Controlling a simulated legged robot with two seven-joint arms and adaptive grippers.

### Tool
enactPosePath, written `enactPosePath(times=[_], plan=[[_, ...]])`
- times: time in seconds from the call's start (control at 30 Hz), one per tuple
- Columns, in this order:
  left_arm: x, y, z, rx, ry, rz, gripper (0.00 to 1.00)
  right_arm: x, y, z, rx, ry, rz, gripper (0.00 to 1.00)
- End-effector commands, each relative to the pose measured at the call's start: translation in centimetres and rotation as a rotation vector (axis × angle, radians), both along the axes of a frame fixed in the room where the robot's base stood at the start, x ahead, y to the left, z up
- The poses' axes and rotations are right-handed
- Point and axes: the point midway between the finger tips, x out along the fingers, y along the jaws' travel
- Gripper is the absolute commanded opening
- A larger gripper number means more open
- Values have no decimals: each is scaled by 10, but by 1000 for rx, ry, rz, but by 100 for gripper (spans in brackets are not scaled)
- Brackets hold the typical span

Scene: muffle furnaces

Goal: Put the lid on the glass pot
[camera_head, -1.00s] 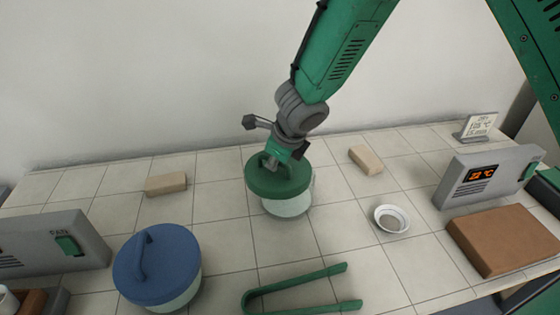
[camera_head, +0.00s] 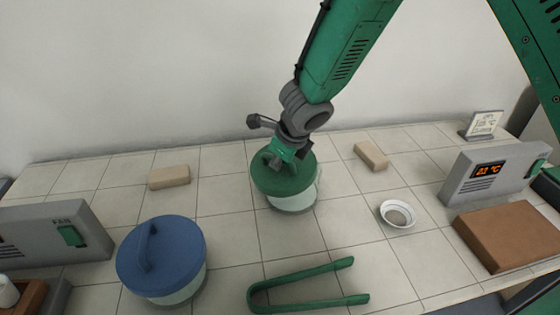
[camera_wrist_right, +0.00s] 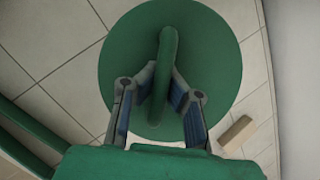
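The green lid (camera_head: 286,177) is a round disc with an arched handle. It sits over the glass pot (camera_head: 293,203), a little to the left of it, with clear glass showing below and at the right. I cannot tell whether it rests flat on the rim. My right gripper (camera_head: 277,158) comes down from above onto the lid's handle. In the right wrist view, my right gripper's fingers (camera_wrist_right: 164,82) close in on both sides of the handle of the green lid (camera_wrist_right: 218,62). The lid hides most of the pot there. My left gripper is not in view.
A blue-lidded glass pot (camera_head: 161,258) stands at front left. Green tongs (camera_head: 305,284) lie in front. A white dish (camera_head: 397,215) and a brown block (camera_head: 510,236) are to the right. Pale blocks (camera_head: 169,177) (camera_head: 371,156) lie at the back. Grey furnace panels stand at both sides.

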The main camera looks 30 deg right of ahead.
Motion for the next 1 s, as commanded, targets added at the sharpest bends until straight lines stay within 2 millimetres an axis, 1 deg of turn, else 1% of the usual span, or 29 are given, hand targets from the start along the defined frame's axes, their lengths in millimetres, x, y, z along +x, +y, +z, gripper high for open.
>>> enactPosePath(times=[0.13, 0.37, 0.4, 0.47, 0.5, 0.73, 1.0], plan=[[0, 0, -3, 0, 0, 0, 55, 1, -3, -4, 4, 0, -2, 0], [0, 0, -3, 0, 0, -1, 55, 1, -4, -4, 5, 0, -2, 0], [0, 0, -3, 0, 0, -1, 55, 1, -3, -4, 4, 0, -2, 2], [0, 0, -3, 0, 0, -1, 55, 0, -2, -3, 3, 0, -1, 23], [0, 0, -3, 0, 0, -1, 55, 0, -2, -3, 3, 0, -1, 29], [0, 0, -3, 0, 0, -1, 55, 0, 1, -4, 1, 1, -1, 29], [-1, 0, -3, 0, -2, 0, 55, 0, -2, -3, 3, 0, -1, 29]])
